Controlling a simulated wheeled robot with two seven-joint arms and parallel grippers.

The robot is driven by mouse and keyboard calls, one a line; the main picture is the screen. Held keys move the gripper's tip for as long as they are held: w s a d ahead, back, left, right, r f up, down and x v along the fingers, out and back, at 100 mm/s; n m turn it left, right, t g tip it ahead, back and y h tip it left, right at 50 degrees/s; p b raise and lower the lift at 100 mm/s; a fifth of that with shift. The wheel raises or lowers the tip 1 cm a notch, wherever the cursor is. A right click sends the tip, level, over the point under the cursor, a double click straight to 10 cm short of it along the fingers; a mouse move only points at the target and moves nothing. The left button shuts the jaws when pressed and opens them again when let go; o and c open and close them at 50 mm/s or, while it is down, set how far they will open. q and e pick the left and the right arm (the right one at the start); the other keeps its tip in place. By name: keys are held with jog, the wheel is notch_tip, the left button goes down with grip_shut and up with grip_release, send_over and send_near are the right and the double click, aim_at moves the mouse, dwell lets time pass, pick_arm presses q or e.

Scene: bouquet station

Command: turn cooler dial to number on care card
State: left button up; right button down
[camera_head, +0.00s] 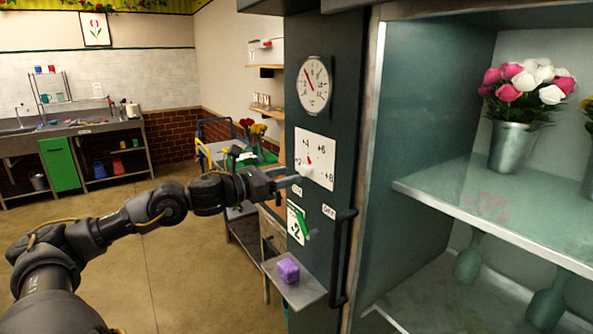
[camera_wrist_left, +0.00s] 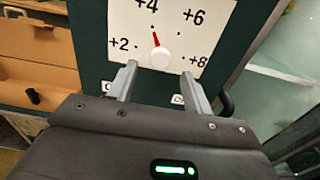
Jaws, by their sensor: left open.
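The cooler dial is a white panel (camera_head: 325,150) with marks +2, +4, +6 and +8. It has a round white knob (camera_wrist_left: 160,57) with a red pointer (camera_wrist_left: 155,41), which points close to +4. My left gripper (camera_head: 290,183) is open in front of the dial. In the left wrist view its two fingers (camera_wrist_left: 159,80) reach toward the knob, one to each side of it and slightly below; I cannot tell whether they touch it. The care card (camera_head: 293,228) below the dial is white with green on it and appears to read +2. My right gripper is not in view.
A round gauge (camera_head: 315,86) is above the dial. A dark vertical door handle (camera_head: 341,258) is at lower right of it. A small shelf (camera_head: 311,291) with a purple block (camera_head: 288,269) juts out below. The cooler's glass shelf (camera_head: 475,195) holds a bouquet bucket (camera_head: 512,140).

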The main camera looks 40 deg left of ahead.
aim_at(302, 172)
pick_arm(q)
jog(key=shift+w+d+r+p, duration=0.1)
jog(key=shift+w+r+p, duration=0.05)
jog(key=shift+w+p, duration=0.4)
jog(key=shift+w+d+r+p, duration=0.1)
jog(key=shift+w+p, duration=0.4)
jog(key=shift+w, duration=0.05)
jog(key=shift+w+d+f+p, duration=0.2)
jog(key=shift+w+d+p, duration=0.2)
jog(key=shift+w, duration=0.25)
jog(key=shift+c, duration=0.2)
jog(key=shift+a+f, duration=0.1)
jog(key=c, duration=0.9)
